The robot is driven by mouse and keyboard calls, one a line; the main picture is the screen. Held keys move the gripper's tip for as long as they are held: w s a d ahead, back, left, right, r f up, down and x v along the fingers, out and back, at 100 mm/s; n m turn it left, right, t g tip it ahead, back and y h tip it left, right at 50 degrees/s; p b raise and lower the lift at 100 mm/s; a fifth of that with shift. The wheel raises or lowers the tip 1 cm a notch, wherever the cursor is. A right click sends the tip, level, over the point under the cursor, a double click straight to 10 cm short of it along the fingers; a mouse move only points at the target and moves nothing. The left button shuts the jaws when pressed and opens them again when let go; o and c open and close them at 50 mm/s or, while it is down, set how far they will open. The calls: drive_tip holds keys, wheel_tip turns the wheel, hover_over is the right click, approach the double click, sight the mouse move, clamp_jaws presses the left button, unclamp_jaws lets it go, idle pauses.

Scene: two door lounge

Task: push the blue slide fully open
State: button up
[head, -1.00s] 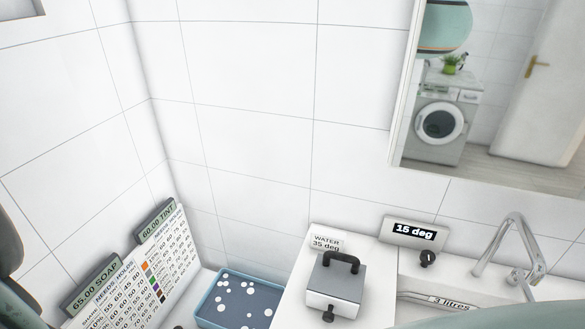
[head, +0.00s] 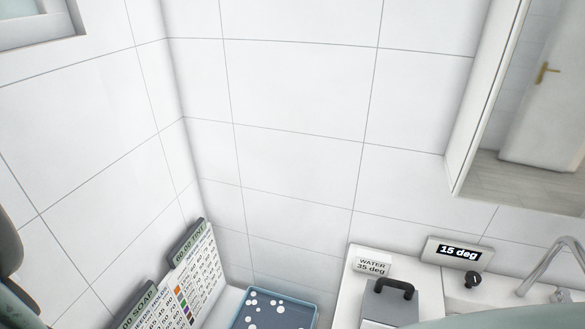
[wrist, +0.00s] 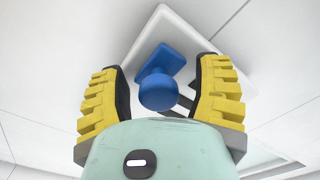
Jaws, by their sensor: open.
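The blue slide (wrist: 163,64) shows in the wrist view, with a round blue knob (wrist: 157,92) at its near end. It sits on a pale plate (wrist: 205,38) against a white surface. My gripper (wrist: 160,88) is open, with one yellow ridged finger on each side of the knob in the picture. I cannot tell whether the fingers touch the knob or how deep it lies between them. A dark bar shows beside the knob, partly hidden by the right finger. The blue slide is not in the head view.
In the head view, a grey box with a black handle (head: 396,289) stands on the white counter below a "15 deg" display (head: 458,251). A blue-rimmed tray (head: 314,311) is to its left, near a chart board (head: 203,265). A mirror (head: 530,110) hangs at right.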

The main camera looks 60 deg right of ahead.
drive_tip(key=shift+w, duration=0.1)
drive_tip(key=shift+f, duration=0.1)
clamp_jaws()
idle(0.5)
